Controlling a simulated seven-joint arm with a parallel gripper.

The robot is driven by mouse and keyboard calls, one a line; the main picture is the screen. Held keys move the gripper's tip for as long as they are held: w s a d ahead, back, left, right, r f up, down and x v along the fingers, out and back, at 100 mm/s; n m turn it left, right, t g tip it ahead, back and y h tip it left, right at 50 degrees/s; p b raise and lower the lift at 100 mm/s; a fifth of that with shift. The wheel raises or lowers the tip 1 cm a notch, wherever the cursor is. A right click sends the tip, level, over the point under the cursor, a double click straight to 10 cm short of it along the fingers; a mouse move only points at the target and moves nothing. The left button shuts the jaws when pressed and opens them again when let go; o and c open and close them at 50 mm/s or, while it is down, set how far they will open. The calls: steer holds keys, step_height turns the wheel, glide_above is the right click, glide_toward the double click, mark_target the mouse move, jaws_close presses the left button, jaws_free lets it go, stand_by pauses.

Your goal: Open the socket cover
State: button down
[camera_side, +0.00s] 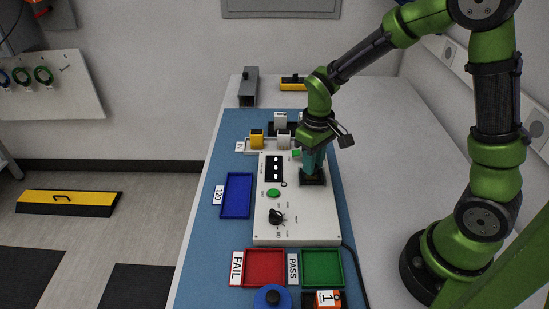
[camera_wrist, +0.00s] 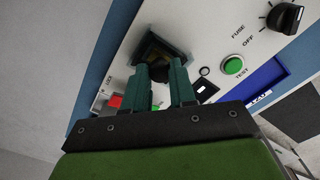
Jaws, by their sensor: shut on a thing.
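The white test panel (camera_side: 297,225) lies flat on the blue mat. A dark square socket cover (camera_side: 313,180) is on its right side, and it also shows in the wrist view (camera_wrist: 152,46). My gripper (camera_side: 312,172) points down onto the cover. In the wrist view, my gripper's teal fingers (camera_wrist: 160,68) stand on either side of a dark knob on the cover and are shut on it. The cover looks down on the panel; the fingers hide part of it, and what lies under it is hidden.
The panel has a green button (camera_side: 273,193), a black rotary knob (camera_side: 276,216) and a dark display (camera_side: 273,168). A blue tray (camera_side: 223,211) stands left; red FAIL (camera_side: 250,284) and green PASS (camera_side: 338,284) trays are in front. Small blocks (camera_side: 256,141) stand behind.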

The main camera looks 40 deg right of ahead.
steer(key=s+a, duration=0.5)
steer(key=shift+a, duration=0.1)
steer(key=c, duration=0.9)
jaws_free()
steer(key=shift+r, duration=0.1)
step_height(320, 180, up, 17)
steer(key=shift+f, duration=0.1)
steer(key=s+m+t, duration=0.1)
steer(key=s+t, duration=0.1)
steer(key=s+d+m+t+y, duration=0.1)
steer(key=s+t, duration=0.1)
steer(key=s+d+r+m+t+y, duration=0.1)
steer(key=s+m+t, duration=0.1)
steer(key=t, duration=0.1)
steer(key=shift+s, duration=0.4)
